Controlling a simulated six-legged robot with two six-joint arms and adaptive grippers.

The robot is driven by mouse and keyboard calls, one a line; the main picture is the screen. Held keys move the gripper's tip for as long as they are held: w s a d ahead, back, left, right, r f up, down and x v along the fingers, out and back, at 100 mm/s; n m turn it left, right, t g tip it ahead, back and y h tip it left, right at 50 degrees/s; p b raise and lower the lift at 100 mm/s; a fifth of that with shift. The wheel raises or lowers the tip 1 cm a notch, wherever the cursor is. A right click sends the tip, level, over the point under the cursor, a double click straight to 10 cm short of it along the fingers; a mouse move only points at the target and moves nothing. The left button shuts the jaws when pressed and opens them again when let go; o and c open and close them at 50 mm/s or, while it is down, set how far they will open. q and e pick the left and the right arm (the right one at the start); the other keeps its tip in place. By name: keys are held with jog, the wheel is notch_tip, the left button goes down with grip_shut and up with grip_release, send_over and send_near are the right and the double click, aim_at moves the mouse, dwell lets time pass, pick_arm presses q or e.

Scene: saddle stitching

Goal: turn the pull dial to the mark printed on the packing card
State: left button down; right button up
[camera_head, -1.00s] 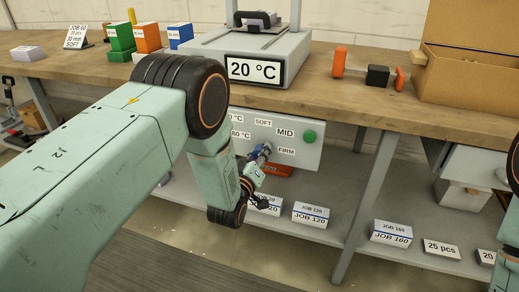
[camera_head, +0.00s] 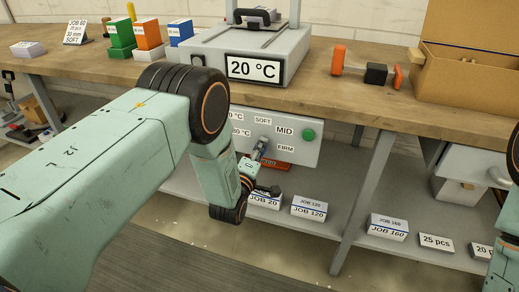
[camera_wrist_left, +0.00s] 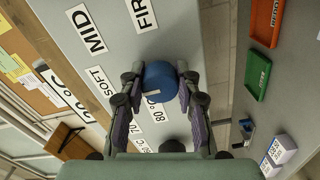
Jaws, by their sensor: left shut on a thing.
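The pull dial is a round blue knob (camera_wrist_left: 160,82) with a short pale line on its face, on a grey panel (camera_head: 310,150). SOFT (camera_wrist_left: 97,78), MID (camera_wrist_left: 88,32) and FIRM (camera_wrist_left: 143,14) labels are around it. My left gripper (camera_wrist_left: 160,88) is shut on the knob, one finger on each side. In the head view this gripper (camera_head: 257,158) is small and partly hidden by my wrist. The packing card (camera_head: 75,32) stands at the back left of the bench and reads SOFT in its bottom line. My right gripper is out of view.
A grey machine with a 20 °C display (camera_head: 253,69) stands on the bench above the panel. A green button (camera_head: 308,134) is right of MID. Labelled boxes like JOB 120 (camera_head: 309,208) stand on the lower shelf.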

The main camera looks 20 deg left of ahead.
pick_arm(q)
jog(key=shift+a, duration=0.1)
dwell(0.4)
jog(key=c, duration=1)
grip_release()
jog(key=shift+o, duration=0.2)
jog(key=s, duration=1.2)
jog(key=shift+a, duration=0.15)
